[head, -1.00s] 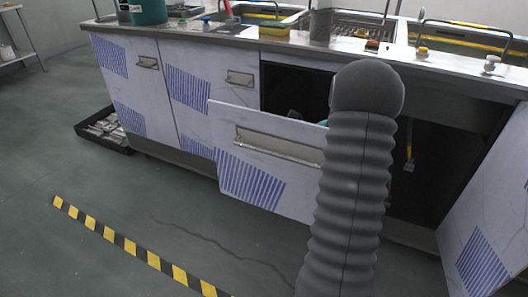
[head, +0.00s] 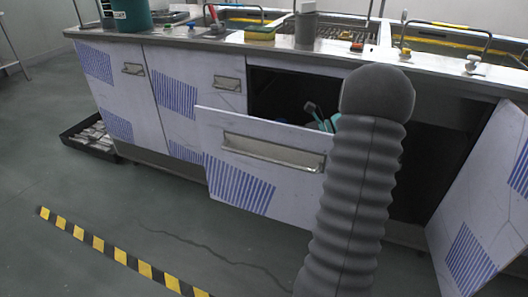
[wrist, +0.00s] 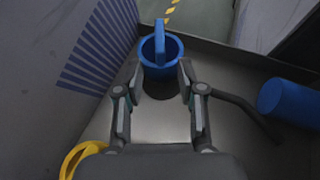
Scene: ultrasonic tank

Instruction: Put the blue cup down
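In the wrist view the blue cup (wrist: 149,68) is in the drawer, its open rim and a blue strip-like handle facing the camera. The fingertips of my gripper (wrist: 160,72) are at its two sides and look closed on its body. A dark shadow lies on the drawer floor just below the cup; whether its base touches the floor is hard to tell. In the head view my gripper (head: 314,112) shows partly above the open drawer (head: 210,121), mostly behind my arm, and the cup is largely hidden by the drawer front.
The metal drawer floor (wrist: 225,125) also holds a blue cylinder (wrist: 292,106) beside a dark bar (wrist: 245,106) at right, and a yellow ring-shaped item (wrist: 75,158) at lower left. An open cabinet door (head: 480,215) stands at right. The counter (head: 340,48) carries sinks and a sponge (head: 260,34).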

